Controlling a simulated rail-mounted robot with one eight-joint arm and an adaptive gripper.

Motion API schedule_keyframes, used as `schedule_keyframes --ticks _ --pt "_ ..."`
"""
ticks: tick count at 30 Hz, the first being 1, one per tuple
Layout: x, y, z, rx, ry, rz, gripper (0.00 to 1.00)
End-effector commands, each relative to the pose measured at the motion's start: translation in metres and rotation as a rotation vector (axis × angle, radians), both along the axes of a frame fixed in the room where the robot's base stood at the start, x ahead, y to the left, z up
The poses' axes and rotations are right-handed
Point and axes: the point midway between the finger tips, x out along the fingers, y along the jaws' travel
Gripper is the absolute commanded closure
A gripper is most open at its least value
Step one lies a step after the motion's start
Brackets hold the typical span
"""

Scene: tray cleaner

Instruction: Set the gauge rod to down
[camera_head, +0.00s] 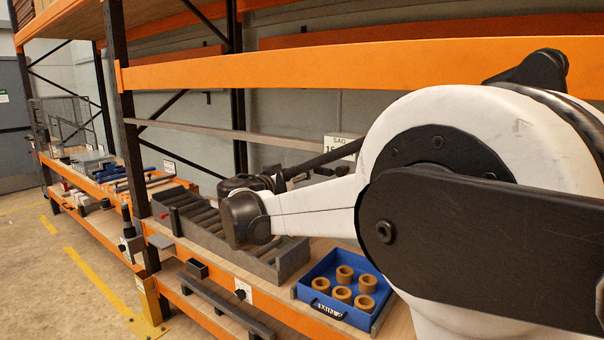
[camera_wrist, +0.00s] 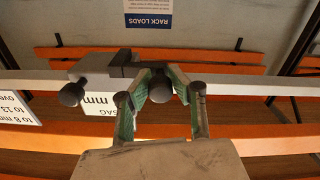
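A grey bracket with dark, ball-ended parts (camera_wrist: 104,68) crosses the pale rail in the wrist view; I take it to be the gauge. One ball end hangs at its left, and a dark round knob (camera_wrist: 160,88) shows between my fingers. Which part is the rod, and its exact position, I cannot tell. My gripper (camera_wrist: 162,76) has green-lined fingers standing apart on either side of the knob, with a gap seen at its right; firm contact does not show. In the head view my gripper is partly hidden behind my wrist, near the white SAG sign (camera_head: 342,146).
Below my arm, a blue tray (camera_head: 324,307) with several tan rings stands on the shelf beside a grey roller tray (camera_head: 293,262). The orange beam (camera_head: 250,68) runs above my gripper. A RACK LOADS sign (camera_wrist: 170,13) is on the back wall. Open floor lies at left.

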Motion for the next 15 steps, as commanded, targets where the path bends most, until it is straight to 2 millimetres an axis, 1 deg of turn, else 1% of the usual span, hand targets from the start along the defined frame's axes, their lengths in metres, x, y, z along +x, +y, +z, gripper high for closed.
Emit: schedule_keyframes --ticks 11,15 --pt "0.000 0.000 -0.001 0.000 0.000 0.000 1.00" --pt "0.000 0.000 -0.010 0.000 0.000 0.000 1.00"
